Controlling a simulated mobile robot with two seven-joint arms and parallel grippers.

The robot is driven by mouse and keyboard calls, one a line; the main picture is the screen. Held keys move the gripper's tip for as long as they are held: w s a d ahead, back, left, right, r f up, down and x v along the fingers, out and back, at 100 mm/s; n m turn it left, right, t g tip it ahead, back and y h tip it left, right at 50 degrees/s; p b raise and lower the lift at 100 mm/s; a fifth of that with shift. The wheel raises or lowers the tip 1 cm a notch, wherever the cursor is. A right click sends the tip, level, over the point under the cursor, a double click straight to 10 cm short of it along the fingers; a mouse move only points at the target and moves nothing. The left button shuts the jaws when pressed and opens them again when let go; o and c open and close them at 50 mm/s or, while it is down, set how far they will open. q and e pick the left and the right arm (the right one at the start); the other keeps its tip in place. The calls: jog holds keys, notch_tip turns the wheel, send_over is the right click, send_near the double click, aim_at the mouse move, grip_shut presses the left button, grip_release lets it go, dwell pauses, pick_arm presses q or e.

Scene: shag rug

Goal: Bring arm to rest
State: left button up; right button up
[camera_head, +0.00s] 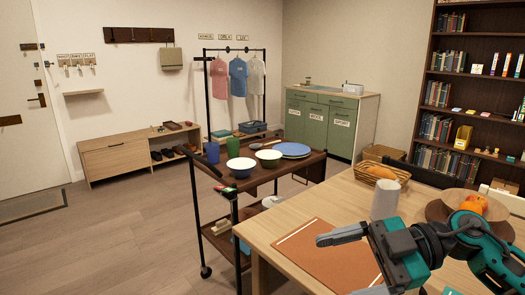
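My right arm comes in from the lower right over the wooden table (274,220). My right gripper (353,262) points left with its two grey fingers spread wide, open and empty. It is above or near the brown mat (312,250); the height of the gap is hard to tell. The lower finger is partly cut off by the bottom edge. My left arm and gripper are not in view.
A white cup (385,199) stands close behind my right gripper. A basket (382,174) and a round brown board (438,212) are farther back. A dark cart (262,178) with bowls stands left of the table. Open floor lies at left.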

notch_tip(320, 180, down, 11)
jog(key=w+d+m+t+h+p, duration=0.15)
jog(key=m+t+h, duration=0.25)
jog(key=m+t, duration=0.5)
jog(key=w+d+m+t+h+p, duration=0.15)
jog(key=m+t+h, duration=0.25)
jog(key=m+t, duration=0.5)
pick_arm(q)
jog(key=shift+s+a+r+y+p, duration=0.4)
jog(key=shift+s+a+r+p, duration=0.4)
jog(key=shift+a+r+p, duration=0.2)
pick_arm(e)
jog(key=s+d+f+m+g+h, duration=0.2)
jog(key=s+f+g+h, duration=0.3)
jog(key=s+f, duration=0.8)
notch_tip(320, 180, down, 3)
jog(key=shift+d+r+g, duration=0.2)
jog(key=shift+d+g, duration=0.05)
jog(key=shift+g, duration=0.55)
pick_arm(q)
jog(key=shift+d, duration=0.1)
